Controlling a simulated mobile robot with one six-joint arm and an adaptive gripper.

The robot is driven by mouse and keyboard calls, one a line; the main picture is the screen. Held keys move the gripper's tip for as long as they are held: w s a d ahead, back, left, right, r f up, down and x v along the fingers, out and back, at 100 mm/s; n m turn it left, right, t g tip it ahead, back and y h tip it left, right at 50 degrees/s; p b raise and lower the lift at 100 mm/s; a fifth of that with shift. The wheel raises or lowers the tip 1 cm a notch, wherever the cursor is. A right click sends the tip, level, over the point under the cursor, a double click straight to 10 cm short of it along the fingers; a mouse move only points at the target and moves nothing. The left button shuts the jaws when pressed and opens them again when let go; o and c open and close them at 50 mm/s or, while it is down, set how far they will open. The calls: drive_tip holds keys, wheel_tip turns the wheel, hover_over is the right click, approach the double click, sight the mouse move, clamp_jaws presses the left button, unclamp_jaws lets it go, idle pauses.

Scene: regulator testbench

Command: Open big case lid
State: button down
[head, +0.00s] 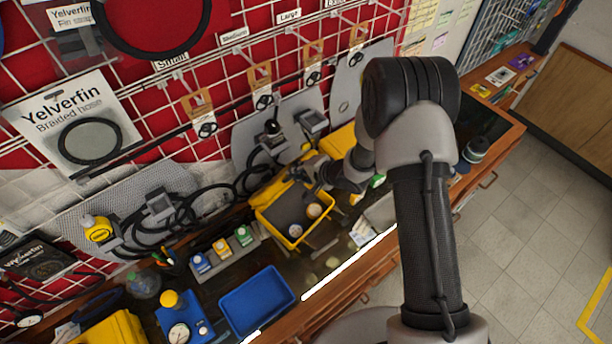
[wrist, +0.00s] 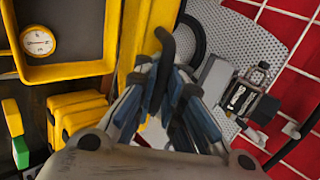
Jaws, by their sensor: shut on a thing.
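The big yellow case (head: 296,242) stands on the bench with its dark inside and round gauges showing. In the wrist view, its yellow rim (wrist: 70,72) surrounds a dark tray with a white-faced gauge (wrist: 38,41). The yellow lid (wrist: 143,30) is raised at the case's back side and shows nearly edge-on. My gripper (wrist: 168,72) is at the lid's edge, its fingers closed around a dark curved piece that looks like the lid's handle (wrist: 166,42). In the head view, my gripper (head: 306,172) is behind the case opening, partly hidden by my wrist.
A blue tray (head: 257,302) and a holder with several small bottles (head: 222,247) stand left of the case. Hoses and gauges on grey panels (head: 165,195) crowd the back. Another yellow case (head: 336,143) is behind my wrist. Open floor (head: 540,220) lies at the right.

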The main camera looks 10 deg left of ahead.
drive_tip(key=shift+w+a+r, duration=0.5)
drive_tip(key=shift+a, duration=0.15)
drive_tip(key=c, duration=2)
unclamp_jaws()
drive_tip(key=shift+c, duration=0.2)
drive_tip(key=shift+o, duration=0.2)
drive_tip(key=v, duration=1.2)
drive_tip(key=shift+f, duration=0.1)
